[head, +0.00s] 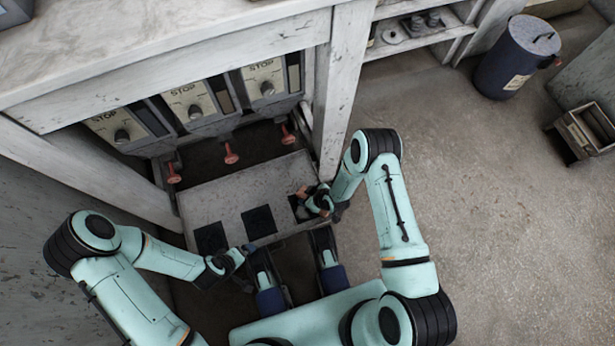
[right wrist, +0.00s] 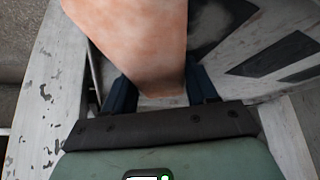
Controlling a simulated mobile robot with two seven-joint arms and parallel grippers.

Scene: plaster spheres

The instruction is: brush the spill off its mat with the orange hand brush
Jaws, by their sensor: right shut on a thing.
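My right gripper (head: 309,199) is low over the right end of the pale worn board (head: 240,188). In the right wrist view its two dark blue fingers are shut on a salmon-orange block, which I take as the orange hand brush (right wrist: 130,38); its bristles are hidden. In the head view only a small orange bit of it shows. Three dark square mats lie on the board: left (head: 211,238), middle (head: 259,222) and right, the last partly hidden by my right gripper. I cannot make out a spill on any of them. My left gripper (head: 245,252) is at the board's front edge; its jaw opening is unclear.
Behind the board stand several panels marked STOP (head: 190,103) with red-orange knobs (head: 231,153) below. A white post (head: 345,80) rises close to my right arm. A blue bin (head: 515,58) and an open crate (head: 588,128) stand far right. The floor between is clear.

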